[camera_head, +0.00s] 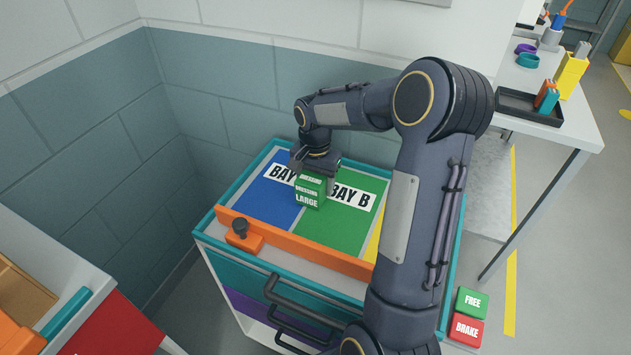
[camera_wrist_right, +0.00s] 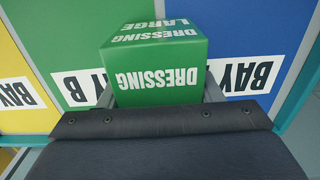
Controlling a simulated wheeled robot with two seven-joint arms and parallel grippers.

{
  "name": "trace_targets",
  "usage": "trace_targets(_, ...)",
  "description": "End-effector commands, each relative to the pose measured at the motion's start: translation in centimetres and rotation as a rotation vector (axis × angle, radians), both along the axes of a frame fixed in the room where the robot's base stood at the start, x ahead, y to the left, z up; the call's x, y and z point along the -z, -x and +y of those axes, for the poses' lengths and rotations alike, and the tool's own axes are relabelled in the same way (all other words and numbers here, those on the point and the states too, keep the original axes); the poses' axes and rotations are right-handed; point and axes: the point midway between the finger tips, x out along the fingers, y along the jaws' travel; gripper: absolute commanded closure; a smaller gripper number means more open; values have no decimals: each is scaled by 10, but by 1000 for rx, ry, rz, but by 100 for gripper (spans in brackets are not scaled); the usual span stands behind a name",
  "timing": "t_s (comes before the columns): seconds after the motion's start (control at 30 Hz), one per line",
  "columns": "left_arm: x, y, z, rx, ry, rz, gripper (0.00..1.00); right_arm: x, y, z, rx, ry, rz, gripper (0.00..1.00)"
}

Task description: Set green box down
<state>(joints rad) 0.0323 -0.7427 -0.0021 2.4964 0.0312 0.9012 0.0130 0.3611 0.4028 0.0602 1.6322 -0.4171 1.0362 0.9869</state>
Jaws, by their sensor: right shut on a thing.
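The green box (camera_head: 309,190) carries white lettering that reads DRESSING and LARGE. My right gripper (camera_head: 316,170) is shut on it, over the tray top of the cart. In the right wrist view the green box (camera_wrist_right: 155,62) sits between the finger tips of my right gripper (camera_wrist_right: 160,92). The box is over the border between the blue bay (camera_head: 268,190) and the green BAY B (camera_head: 345,225). I cannot tell whether its underside touches the surface. My left gripper is not in view.
An orange bar (camera_head: 300,245) with a dark knob (camera_head: 240,228) runs along the cart's front edge. A teal rim (camera_head: 268,150) surrounds the bays. FREE (camera_head: 472,302) and BRAKE (camera_head: 467,330) pads are at the lower right. A wall stands close behind.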

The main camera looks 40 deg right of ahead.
Motion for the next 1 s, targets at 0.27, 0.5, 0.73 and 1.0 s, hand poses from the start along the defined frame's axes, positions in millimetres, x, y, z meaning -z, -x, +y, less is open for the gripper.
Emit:
trace_targets(0.27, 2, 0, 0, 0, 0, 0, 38, 3, 0, 0, 0, 0, 0, 31)
trace_targets(0.5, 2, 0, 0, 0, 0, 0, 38, 3, 0, 0, 0, 0, 1, 19)
trace_targets(0.73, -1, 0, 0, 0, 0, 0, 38, -5, 0, 0, 1, 0, -1, 19)
trace_targets(1.0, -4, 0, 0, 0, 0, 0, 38, -57, -1, 0, 0, 2, -5, 19)
